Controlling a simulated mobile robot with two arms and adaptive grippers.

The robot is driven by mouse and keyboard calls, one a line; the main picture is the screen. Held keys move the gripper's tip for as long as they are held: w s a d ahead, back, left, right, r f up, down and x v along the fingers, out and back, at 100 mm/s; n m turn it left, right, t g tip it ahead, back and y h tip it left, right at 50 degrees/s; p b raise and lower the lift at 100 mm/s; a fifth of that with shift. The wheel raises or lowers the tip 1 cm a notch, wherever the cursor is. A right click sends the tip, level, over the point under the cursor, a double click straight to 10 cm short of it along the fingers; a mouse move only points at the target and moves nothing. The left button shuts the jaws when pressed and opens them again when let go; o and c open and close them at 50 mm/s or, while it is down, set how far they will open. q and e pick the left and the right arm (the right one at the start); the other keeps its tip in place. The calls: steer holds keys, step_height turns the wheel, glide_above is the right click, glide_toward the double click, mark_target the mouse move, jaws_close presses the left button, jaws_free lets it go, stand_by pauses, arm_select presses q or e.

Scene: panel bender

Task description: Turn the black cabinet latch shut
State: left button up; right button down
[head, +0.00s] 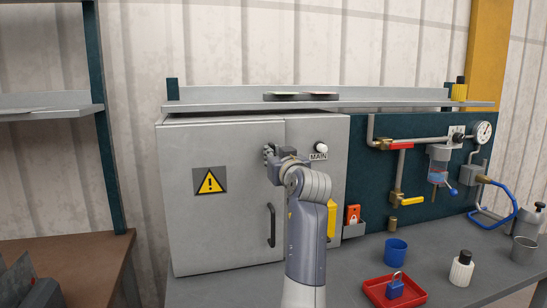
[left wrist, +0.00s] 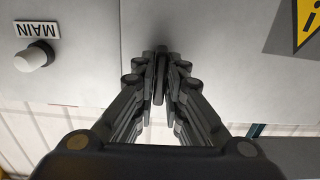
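The grey cabinet (head: 225,240) stands at the back, its door flush or nearly flush with the panel on its right. In the left wrist view, turned upside down, the black latch (left wrist: 158,78) is a dark bar between my fingers, on the door side of the seam. It looks roughly parallel to the seam. My left gripper (head: 270,153) is at the upper right of the door. In the left wrist view its fingers (left wrist: 160,65) are closed in on both sides of the latch. In the head view the gripper hides the latch. My right gripper is out of view.
A black door handle (head: 271,225) is below my gripper. A white knob (head: 322,147) and MAIN label are just right of it. A shelf (head: 340,106) runs above. A red tray (head: 376,290) with a blue padlock (head: 395,288) and a blue cup (head: 396,250) stand on the bench.

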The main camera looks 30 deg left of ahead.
arm_select(q)
steer(key=o, duration=0.3)
steer(key=shift+d, duration=0.1)
steer(key=v, duration=0.7)
steer(key=shift+s+d, duration=0.1)
steer(key=shift+s, duration=0.05)
stand_by(0.3)
